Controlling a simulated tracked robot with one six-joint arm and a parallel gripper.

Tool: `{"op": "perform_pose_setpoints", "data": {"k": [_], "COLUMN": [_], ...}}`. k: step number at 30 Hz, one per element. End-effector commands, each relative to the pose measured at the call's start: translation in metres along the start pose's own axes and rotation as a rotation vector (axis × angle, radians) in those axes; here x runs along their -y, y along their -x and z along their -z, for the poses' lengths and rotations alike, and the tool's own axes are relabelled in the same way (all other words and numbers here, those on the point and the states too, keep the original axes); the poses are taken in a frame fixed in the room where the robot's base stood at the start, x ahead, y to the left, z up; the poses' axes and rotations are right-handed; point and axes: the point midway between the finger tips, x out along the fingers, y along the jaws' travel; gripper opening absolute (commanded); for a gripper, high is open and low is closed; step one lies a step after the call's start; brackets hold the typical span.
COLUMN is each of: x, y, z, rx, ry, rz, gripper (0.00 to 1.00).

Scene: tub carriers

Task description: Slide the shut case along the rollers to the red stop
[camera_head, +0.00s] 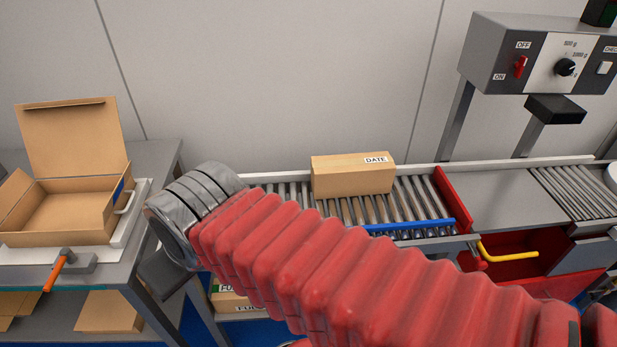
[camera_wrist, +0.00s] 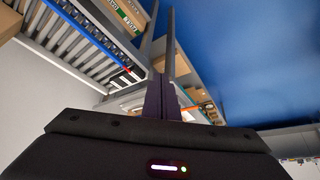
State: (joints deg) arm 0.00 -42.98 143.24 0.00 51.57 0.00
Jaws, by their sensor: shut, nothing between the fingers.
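The red stop (camera_head: 455,206) is a red plate across the right end of the rollers. Bare rollers lie between the case and the stop. My gripper (camera_wrist: 167,82) shows in the wrist view with its dark fingers together and nothing between them. The rollers (camera_wrist: 75,42) are at the upper left there. In the head view my red-sleeved arm crosses in front of the conveyor, and the gripper itself is not visible.
An open cardboard box (camera_head: 62,212) stands on the left table, by an orange-handled clamp (camera_head: 60,265). A blue strip (camera_head: 410,225) edges the rollers' front. A yellow handle (camera_head: 508,256) sticks out below right. A switch box (camera_head: 540,58) stands at the back right.

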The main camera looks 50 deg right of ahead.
Motion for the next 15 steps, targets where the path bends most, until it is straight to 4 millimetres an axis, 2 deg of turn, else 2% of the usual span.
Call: {"op": "perform_pose_setpoints", "data": {"k": [8,11,15], "x": [-0.002,-0.006,-0.024], "y": [0.001,0.0,-0.001], "z": [0.003,0.01,0.028], "rx": [0.003,0.014,0.043], "ry": [0.005,0.018,0.056], "rz": [-0.003,-0.01,-0.027], "gripper": [0.0,0.0,0.0]}}
